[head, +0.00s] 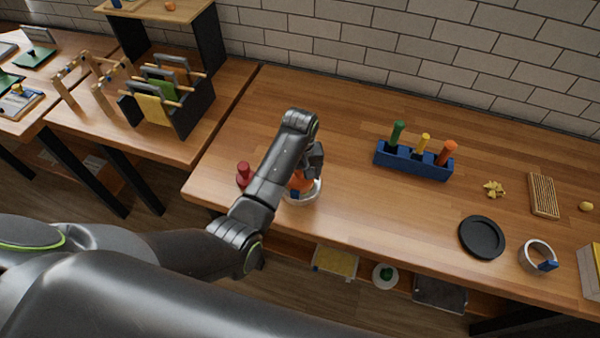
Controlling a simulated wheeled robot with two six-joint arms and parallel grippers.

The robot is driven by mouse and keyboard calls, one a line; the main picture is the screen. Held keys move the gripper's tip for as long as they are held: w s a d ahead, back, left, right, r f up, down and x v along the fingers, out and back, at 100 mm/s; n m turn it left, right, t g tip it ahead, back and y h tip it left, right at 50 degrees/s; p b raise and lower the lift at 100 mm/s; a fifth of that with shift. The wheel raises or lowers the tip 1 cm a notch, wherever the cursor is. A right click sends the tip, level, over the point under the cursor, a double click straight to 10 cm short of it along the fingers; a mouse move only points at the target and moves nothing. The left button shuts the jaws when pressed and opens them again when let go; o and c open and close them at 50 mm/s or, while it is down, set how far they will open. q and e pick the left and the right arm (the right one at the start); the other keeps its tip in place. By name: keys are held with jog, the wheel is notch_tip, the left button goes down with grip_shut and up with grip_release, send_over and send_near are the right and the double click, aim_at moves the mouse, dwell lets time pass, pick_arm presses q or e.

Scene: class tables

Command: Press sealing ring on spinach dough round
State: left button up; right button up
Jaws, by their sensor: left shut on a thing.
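My left gripper (309,172) reaches down over the near left part of the right-hand table. It is shut on an orange thing (298,182) that is mostly hidden by the fingers. The orange thing is at a pale metal ring-shaped piece (309,194) with a small blue part; whether it touches the ring is unclear. I cannot make out a spinach dough round on the tabletop. My right gripper is not in view.
A red knobbed piece (243,172) stands just left of my gripper. A blue rack (412,161) holds green, yellow and orange handled tools. Yellow bits (494,189) and a ridged board (543,195) lie at right. A green thing on white (385,276) is below the table. The table centre is clear.

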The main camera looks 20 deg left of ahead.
pick_arm(q)
jog(key=shift+r, duration=3.9)
